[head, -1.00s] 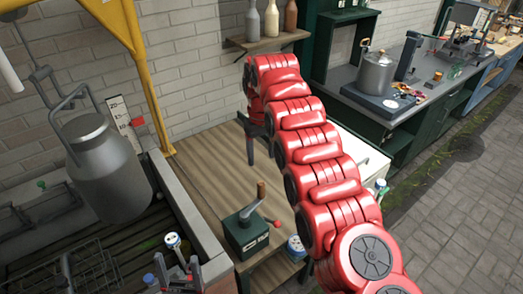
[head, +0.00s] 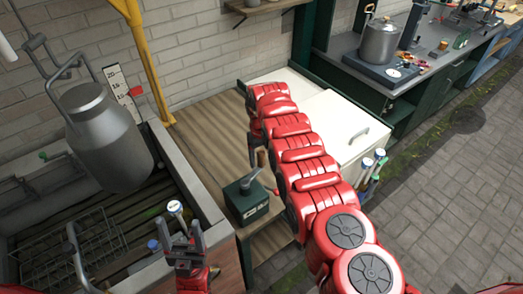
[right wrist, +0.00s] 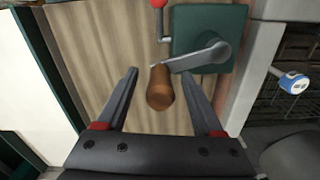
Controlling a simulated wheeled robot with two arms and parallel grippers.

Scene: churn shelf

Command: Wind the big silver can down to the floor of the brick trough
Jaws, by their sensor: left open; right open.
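The big silver can (head: 108,140) hangs upright by its bail inside the brick trough (head: 192,176), above the trough's dark slatted floor. A scale board (head: 117,88) with a red pointer stands behind it. The green winch box (head: 246,201) sits on the wooden bench, its crank carrying a brown wooden grip (right wrist: 160,88). My right gripper (right wrist: 160,72) is open, its fingers on either side of the wooden grip with gaps showing; in the head view it is mostly hidden by my arm. My left gripper (head: 181,230) is open and empty near the trough's front right corner.
A red-knobbed lever (right wrist: 158,5) sticks out beside the winch box. A white chest (head: 335,125) stands right of the bench (head: 200,140). A wire rack (head: 75,245) lies in the trough. A yellow post (head: 145,60) rises behind. The paved floor at right is clear.

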